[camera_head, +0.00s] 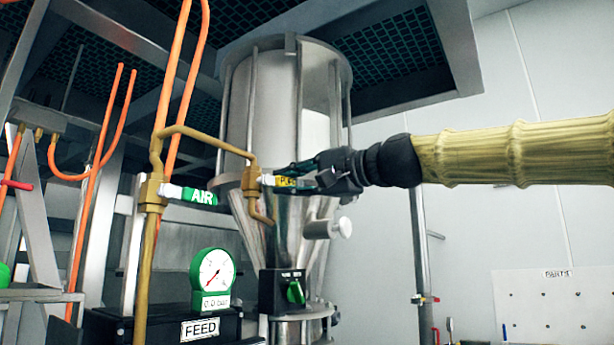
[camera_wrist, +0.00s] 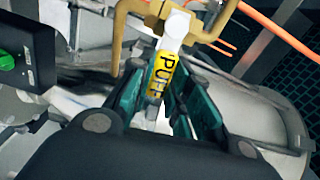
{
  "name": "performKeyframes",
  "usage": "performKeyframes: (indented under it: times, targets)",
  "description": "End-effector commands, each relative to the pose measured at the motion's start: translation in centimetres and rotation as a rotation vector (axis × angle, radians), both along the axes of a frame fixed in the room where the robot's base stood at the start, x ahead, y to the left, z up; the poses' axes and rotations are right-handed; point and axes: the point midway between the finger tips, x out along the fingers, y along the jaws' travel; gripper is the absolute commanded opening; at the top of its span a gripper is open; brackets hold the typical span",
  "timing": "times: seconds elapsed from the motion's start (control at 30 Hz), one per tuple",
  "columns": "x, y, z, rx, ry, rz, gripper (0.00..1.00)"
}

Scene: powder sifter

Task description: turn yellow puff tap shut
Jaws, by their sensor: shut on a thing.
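The yellow PUFF tap handle (camera_head: 285,181) points right from its brass valve (camera_head: 251,179), in front of the metal sifter vessel. Its white stem and yellow label also show in the wrist view (camera_wrist: 161,80). My gripper (camera_head: 305,179) reaches in from the right and is shut on the PUFF handle. In the wrist view the green-padded fingers (camera_wrist: 157,100) stand on both sides of the handle. The far end of the handle is hidden between the fingers and the gripper body.
A green AIR tap (camera_head: 198,195) sits on the brass pipe (camera_head: 147,260) to the left. A green-rimmed gauge (camera_head: 213,271) stands on the FEED box (camera_head: 200,328). A black box with a green knob (camera_head: 294,291) is below. Orange pipes rise at left.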

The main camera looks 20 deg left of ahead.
Motion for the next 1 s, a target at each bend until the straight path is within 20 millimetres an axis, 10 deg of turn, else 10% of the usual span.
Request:
performKeyframes:
  times: [0.77, 0.8, 1.0]
  targets:
    - [-0.39, 1.18, -0.70, 0.033, 0.120, 0.019, 0.00]
    - [-0.39, 1.18, -0.70, 0.033, 0.120, 0.019, 0.24]
    - [-0.39, 1.17, -0.67, 0.034, 0.119, 0.019, 0.41]
